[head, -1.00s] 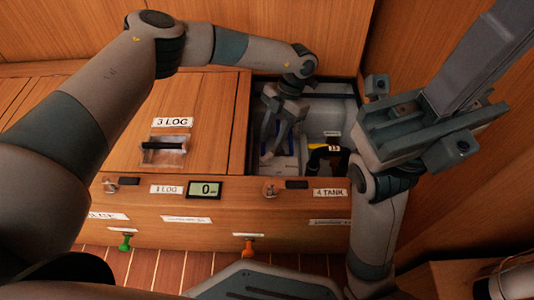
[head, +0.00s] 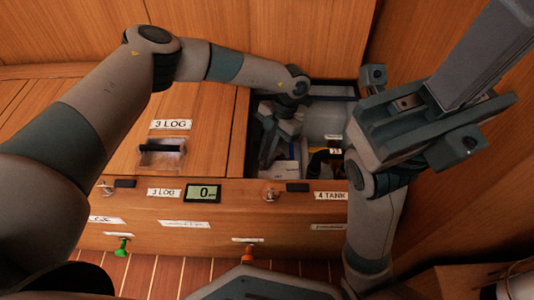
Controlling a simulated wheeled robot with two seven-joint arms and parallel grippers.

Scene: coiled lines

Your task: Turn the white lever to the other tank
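The white lever cannot be made out; my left gripper and the dim light hide much of the open compartment (head: 318,91). My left gripper (head: 272,150) points down inside the left part of this compartment. Whether its fingers are apart or closed on something is unclear. A black pipe fitting (head: 318,158) with a small label stands to its right, beside a pale tank-like surface (head: 326,118). A "4 TANK" label (head: 331,196) is on the front panel below. My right gripper (head: 482,55) is raised at the upper right, away from the compartment; its finger opening is unclear.
A closed wooden hatch with a clear-covered black handle (head: 162,148) lies left of the compartment. The front panel carries a small display (head: 203,193), a green knob (head: 122,247) and an orange knob (head: 248,252). A wooden wall (head: 455,205) bounds the right side.

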